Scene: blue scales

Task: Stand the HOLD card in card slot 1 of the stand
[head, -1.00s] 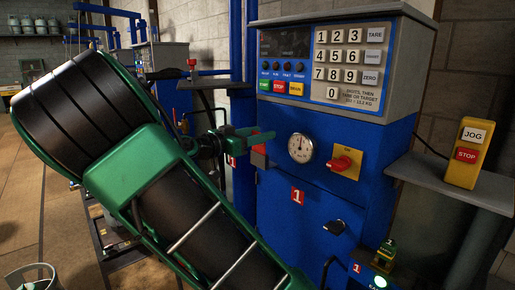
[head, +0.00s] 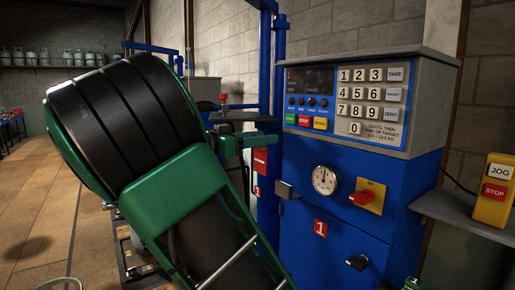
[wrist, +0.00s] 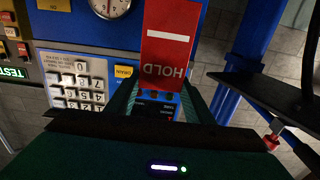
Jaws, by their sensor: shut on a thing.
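My gripper (head: 268,139) is shut on the HOLD card (head: 260,160), which hangs below the fingertips in the head view. In the wrist view the HOLD card (wrist: 168,45) is red with a white stripe; its lettering appears upside down. It sticks out beyond the fingers, left of the blue post. The card is seen in front of the blue scale cabinet (head: 310,225), apart from its face as far as I can tell. I cannot make out the stand or card slot 1 for certain; my arm hides part of the area.
The cabinet carries a keypad (head: 370,98), a dial (head: 324,180) and a red switch (head: 362,197). A small grey bracket (head: 287,190) juts from its left edge. A blue post (head: 268,80) stands behind my gripper. A yellow JOG/STOP box (head: 494,190) sits on a side shelf (head: 455,212).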

